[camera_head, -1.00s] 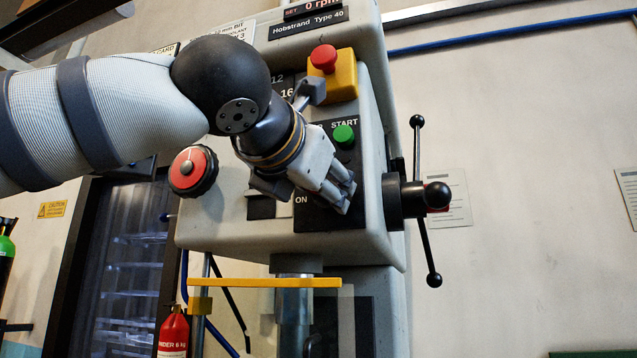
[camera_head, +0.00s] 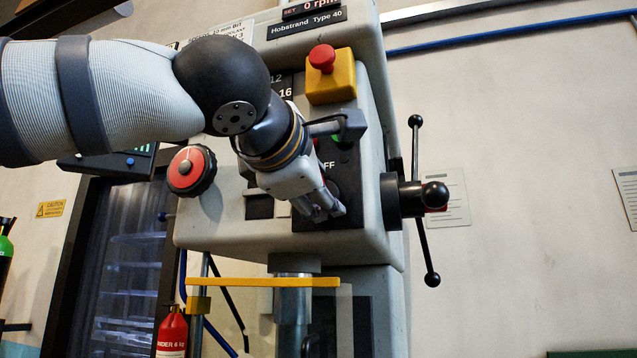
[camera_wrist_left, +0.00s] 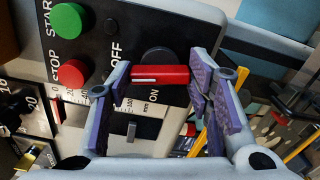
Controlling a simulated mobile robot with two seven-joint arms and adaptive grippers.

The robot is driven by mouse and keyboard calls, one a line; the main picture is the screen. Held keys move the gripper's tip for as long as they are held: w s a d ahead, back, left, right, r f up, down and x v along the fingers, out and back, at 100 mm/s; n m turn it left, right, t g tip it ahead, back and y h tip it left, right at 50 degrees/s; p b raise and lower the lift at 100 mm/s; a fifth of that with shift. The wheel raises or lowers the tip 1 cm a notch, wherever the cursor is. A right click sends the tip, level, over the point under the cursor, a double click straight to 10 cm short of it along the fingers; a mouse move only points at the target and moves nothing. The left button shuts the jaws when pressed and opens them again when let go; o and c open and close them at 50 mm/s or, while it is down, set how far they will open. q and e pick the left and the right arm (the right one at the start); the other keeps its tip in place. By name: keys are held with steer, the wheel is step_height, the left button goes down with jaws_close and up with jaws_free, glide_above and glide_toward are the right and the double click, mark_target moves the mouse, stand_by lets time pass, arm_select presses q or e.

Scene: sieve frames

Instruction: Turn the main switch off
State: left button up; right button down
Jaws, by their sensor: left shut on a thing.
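The main switch is a red bar handle (camera_wrist_left: 170,75) on a round dark knob (camera_wrist_left: 158,57) in the left wrist view. The white mark on the handle points left in that view, to the side of the OFF label (camera_wrist_left: 115,54); the ON label (camera_wrist_left: 153,96) lies below the handle. My left gripper (camera_wrist_left: 160,78) is shut on the handle, one finger at each end. In the head view my left gripper (camera_head: 327,210) is against the black switch panel (camera_head: 345,190) and mostly hides the switch. My right gripper is not in view.
A green START button (camera_wrist_left: 69,20) and a red STOP button (camera_wrist_left: 72,73) sit close to the switch. A red emergency button (camera_head: 322,58) on a yellow box is above. A lever hub (camera_head: 405,202) with ball-ended handles sticks out right. A red-faced knob (camera_head: 191,170) is left.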

arm_select(q)
steer(key=shift+w+a+m, duration=0.2)
steer(key=shift+m, duration=1.2)
steer(key=o, duration=1.1)
steer(key=shift+w, duration=0.1)
steer(key=shift+o, duration=0.2)
steer(key=v, duration=0.7)
steer(key=shift+s, duration=0.2)
